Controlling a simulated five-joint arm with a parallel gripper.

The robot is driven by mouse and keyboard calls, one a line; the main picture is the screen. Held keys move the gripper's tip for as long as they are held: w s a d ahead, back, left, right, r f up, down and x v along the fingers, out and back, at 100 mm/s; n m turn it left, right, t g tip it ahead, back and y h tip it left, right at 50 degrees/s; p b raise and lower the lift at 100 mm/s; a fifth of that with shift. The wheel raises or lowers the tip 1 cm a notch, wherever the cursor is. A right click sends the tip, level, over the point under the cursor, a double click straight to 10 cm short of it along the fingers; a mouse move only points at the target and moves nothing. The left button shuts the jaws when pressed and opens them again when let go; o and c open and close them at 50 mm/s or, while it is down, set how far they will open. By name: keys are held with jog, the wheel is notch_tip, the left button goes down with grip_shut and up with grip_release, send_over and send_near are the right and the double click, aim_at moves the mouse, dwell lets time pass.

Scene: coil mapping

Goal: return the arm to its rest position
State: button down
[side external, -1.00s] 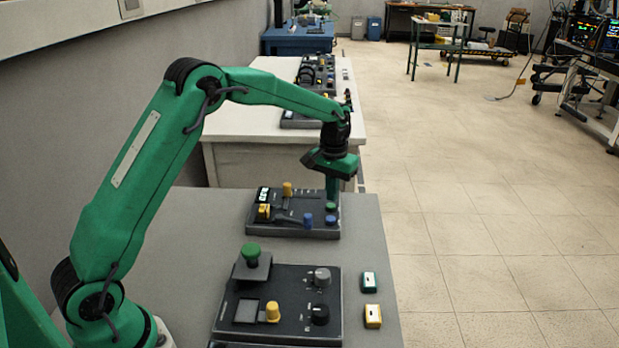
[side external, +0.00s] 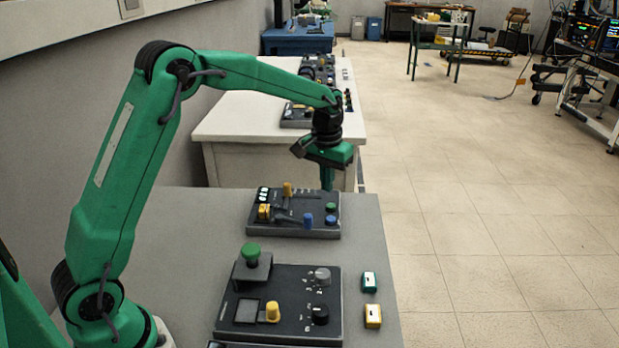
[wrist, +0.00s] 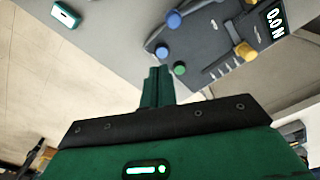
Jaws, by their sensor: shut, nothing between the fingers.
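My green arm reaches out over the grey table (side external: 170,225), bent at the elbow. My gripper (side external: 327,184) points down in the side view, with its fingers together and nothing between them. Its tip is just above or behind the far right part of the back control panel (side external: 262,230); I cannot tell the exact gap. In the wrist view my gripper (wrist: 158,75) shows as two green fingers pressed together, beside the green button (wrist: 180,68) of that panel.
The near panel (side external: 295,285) carries a raised green knob (side external: 250,250), a yellow knob and black and grey dials. A white table (side external: 230,125) stands behind. A wall is on the left.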

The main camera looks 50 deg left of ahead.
jog(key=s+d+r+m+t, duration=0.1)
jog(key=s+d+r+t, duration=0.15)
jog(key=s+r, duration=1.1)
jog(key=s+f+m+t, duration=0.1)
jog(key=s+f+t, duration=0.1)
jog(key=s, duration=1.4)
jog(key=shift+s+d+f+m, duration=0.3)
jog(key=shift+s+f, duration=0.05)
jog(key=shift+f, duration=0.2)
